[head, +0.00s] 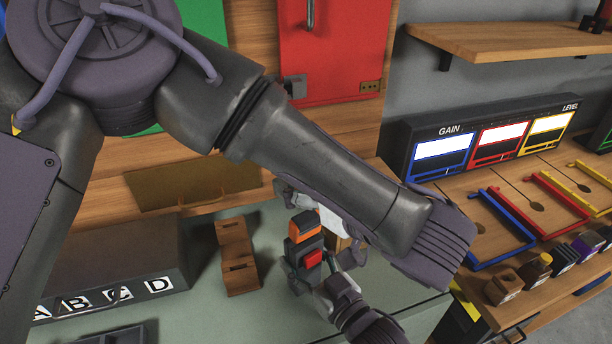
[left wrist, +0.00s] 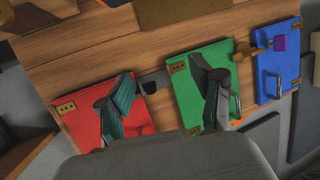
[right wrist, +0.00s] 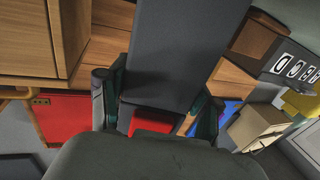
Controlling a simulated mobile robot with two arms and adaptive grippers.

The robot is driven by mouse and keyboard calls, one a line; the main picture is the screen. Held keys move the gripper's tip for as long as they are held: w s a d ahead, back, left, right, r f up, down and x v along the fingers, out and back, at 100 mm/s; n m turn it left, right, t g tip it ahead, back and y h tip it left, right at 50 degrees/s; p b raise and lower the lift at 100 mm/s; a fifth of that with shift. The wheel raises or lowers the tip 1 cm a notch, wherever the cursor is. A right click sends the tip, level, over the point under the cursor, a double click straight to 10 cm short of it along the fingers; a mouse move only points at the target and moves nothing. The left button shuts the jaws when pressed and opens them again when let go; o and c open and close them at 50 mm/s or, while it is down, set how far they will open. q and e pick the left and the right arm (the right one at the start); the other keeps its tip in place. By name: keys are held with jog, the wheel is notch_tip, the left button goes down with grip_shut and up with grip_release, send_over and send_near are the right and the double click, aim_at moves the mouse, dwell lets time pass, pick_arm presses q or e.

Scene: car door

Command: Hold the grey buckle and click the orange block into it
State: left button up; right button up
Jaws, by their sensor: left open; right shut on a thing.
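The grey buckle (head: 300,268) stands upright on the table in the head view, its red button (head: 313,258) facing me. The orange block (head: 305,227) is at the buckle's top end, touching or nearly touching it; I cannot tell how deep it sits. My right gripper (head: 325,283) is shut on the buckle from the near side. In the right wrist view the dark grey buckle (right wrist: 180,50) fills the space between the fingers. My left gripper (left wrist: 165,95) is open and empty in the left wrist view; in the head view my left forearm mostly hides it.
A small wooden holder (head: 238,257) stands left of the buckle, beside a dark lettered box (head: 110,270). Red (head: 335,50) and green doors hang on the wooden wall behind. A gauge panel and coloured frames lie at right. The table's front middle has some free room.

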aim_at(306, 218)
pick_arm(q)
jog(key=shift+a+f+g+h, duration=0.1)
jog(key=shift+f+g+h, duration=0.25)
jog(key=shift+g, duration=0.85)
jog(key=shift+c, duration=1.4)
jog(key=shift+f+g+h, duration=0.4)
jog(key=shift+g+h, duration=0.05)
jog(key=shift+g, duration=0.75)
jog(key=shift+c, duration=1.2)
jog(key=g+h, duration=0.1)
jog(key=g, duration=0.1)
jog(key=shift+s+m+g+h, duration=0.1)
jog(key=shift+m+g+h, duration=0.2)
jog(key=shift+g+h, duration=0.1)
jog(key=c, duration=0.3)
jog(key=shift+r+g+h, duration=0.15)
jog(key=shift+g+h, duration=0.65)
jog(key=shift+h, duration=0.1)
jog(key=shift+c, duration=1.2)
notch_tip(306, 218, up, 2)
jog(key=m+g+h, duration=0.1)
jog(key=g+h, duration=0.1)
jog(key=h, duration=0.1)
jog(key=shift+g, duration=0.3)
grip_shut()
jog(key=shift+f, duration=2.8)
